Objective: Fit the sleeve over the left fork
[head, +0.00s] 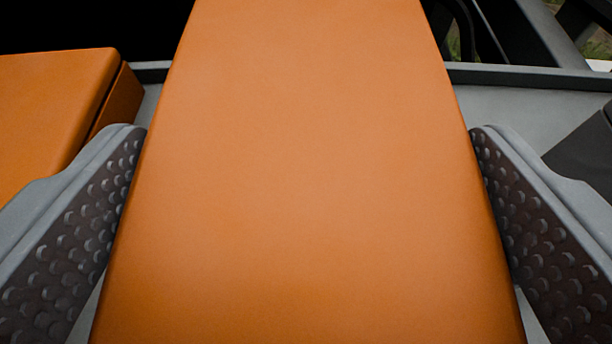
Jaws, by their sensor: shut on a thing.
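A large orange block-like sleeve (305,170) fills the middle of the head view and runs away from me, narrowing toward the top edge. My gripper (308,150) is shut on it, with one grey, dimpled jaw pressed to each side. A second orange piece (50,110) of the same colour lies at the left, behind the left jaw; I cannot tell whether it is another sleeve. No fork can be made out. The held sleeve hides what lies under and behind it.
A grey flat surface (520,115) with a raised rim (530,77) lies beyond the jaws. A dark grey object (585,150) is at the right edge. Grey and black framework (555,35) stands at the upper right, with grass behind it. The upper left is black.

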